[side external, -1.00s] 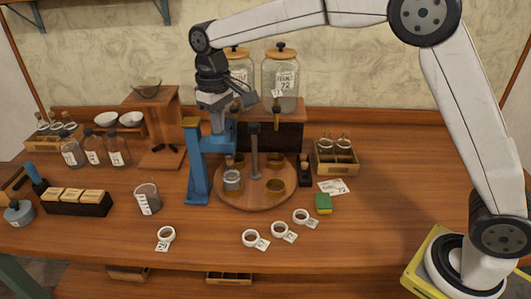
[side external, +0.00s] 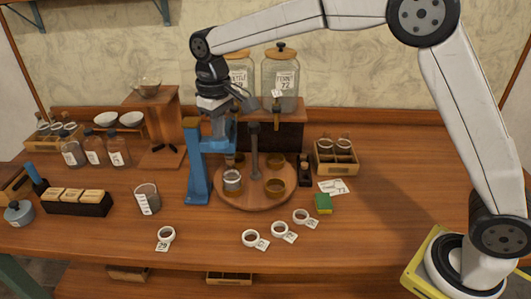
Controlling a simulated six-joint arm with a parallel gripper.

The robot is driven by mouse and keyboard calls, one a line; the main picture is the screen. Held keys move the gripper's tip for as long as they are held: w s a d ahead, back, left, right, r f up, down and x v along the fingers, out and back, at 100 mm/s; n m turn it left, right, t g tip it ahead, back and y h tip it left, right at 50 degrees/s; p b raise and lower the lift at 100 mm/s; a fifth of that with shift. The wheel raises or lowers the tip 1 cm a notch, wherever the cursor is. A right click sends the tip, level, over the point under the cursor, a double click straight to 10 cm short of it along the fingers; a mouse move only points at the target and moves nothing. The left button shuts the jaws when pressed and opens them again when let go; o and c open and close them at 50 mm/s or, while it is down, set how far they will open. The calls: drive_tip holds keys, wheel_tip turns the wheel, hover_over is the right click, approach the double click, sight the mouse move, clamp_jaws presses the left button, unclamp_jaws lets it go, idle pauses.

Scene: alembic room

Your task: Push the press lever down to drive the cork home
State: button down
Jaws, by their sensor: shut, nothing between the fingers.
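The blue press (side external: 196,168) stands at the left edge of the round wooden turntable (side external: 257,203). Its blue head (side external: 222,147) hangs over the turntable's left side, above a grey metal cup (side external: 232,181). My gripper (side external: 213,112) is at the top of the press, pointing down, close against the head. It is shut and holds nothing. The fingertips are small and partly lost against the press, so contact with the lever cannot be told. The lever is not clearly separable from my gripper. No cork can be made out under the head.
Brass cups (side external: 275,187) and a grey post (side external: 254,150) stand on the turntable. Two labelled jars (side external: 280,82) stand behind. A beaker (side external: 147,198) is left of the press.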

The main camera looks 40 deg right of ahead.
drive_tip(key=shift+f, duration=0.65)
idle(0.3)
drive_tip(key=shift+s+a, duration=0.15)
drive_tip(key=shift+f, duration=0.15)
idle(0.3)
drive_tip(key=shift+f, duration=0.35)
drive_tip(key=shift+s+f, duration=0.1)
idle(0.6)
